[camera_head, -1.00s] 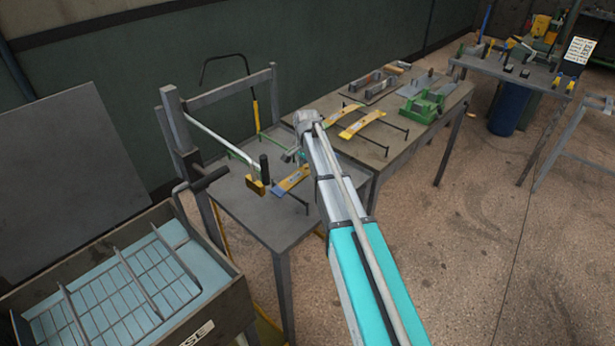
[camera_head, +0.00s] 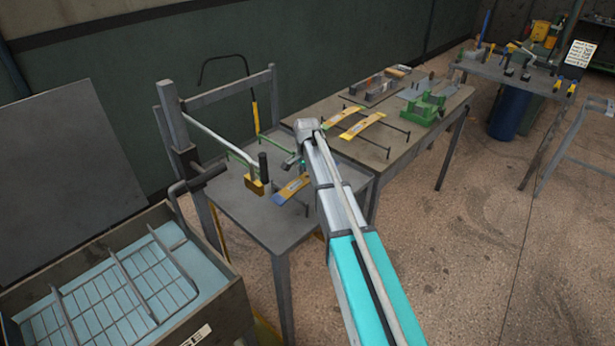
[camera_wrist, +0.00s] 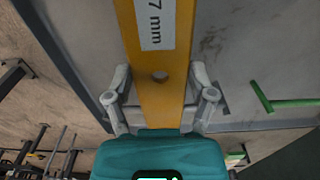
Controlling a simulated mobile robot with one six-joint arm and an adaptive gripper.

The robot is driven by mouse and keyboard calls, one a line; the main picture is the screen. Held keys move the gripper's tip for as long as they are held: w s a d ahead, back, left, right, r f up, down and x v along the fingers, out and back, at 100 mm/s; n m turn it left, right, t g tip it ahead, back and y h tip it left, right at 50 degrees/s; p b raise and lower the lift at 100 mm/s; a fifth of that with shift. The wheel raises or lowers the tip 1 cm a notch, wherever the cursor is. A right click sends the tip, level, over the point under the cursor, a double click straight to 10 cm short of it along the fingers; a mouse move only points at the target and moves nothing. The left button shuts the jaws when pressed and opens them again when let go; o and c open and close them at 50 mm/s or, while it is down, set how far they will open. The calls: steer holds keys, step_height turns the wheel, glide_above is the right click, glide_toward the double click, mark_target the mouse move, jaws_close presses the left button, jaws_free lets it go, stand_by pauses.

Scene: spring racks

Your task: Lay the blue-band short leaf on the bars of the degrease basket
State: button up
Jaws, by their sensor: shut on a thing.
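The leaf in my gripper is a flat yellow-orange strip (camera_wrist: 160,85) with a white label reading "7 mm" and a small hole. In the head view the leaf (camera_head: 293,187) is at the near grey table, with a blue patch at its lower-left end. My gripper (camera_wrist: 160,108) is shut on it, one finger at each long edge; its fingertips are hard to make out in the head view. I cannot tell whether the leaf touches its supports. The degrease basket (camera_head: 122,268), a wire grid with raised cross bars, sits in the open tank at lower left.
The tank's dark wall (camera_head: 225,300) stands left of the near table (camera_head: 270,230). A post and a black-handled lever (camera_head: 263,170) rise between the leaf and the tank. Two other yellow leaves (camera_head: 362,126) rest on bars on the far table (camera_head: 375,158).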

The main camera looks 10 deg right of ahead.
mark_target(307, 177)
steer(key=shift+f+b, duration=0.3)
steer(key=shift+f, duration=0.1)
steer(key=o, duration=1.3)
steer(key=shift+c, duration=0.2)
steer(key=shift+r, duration=0.15)
step_height(307, 177, up, 13)
steer(key=p, duration=1.3)
steer(key=s+n, duration=1)
steer(key=s, duration=1.9)
steer(key=shift+s+d+n, duration=0.15)
steer(key=shift+d+n, duration=0.15)
steer(key=shift+n, duration=0.1)
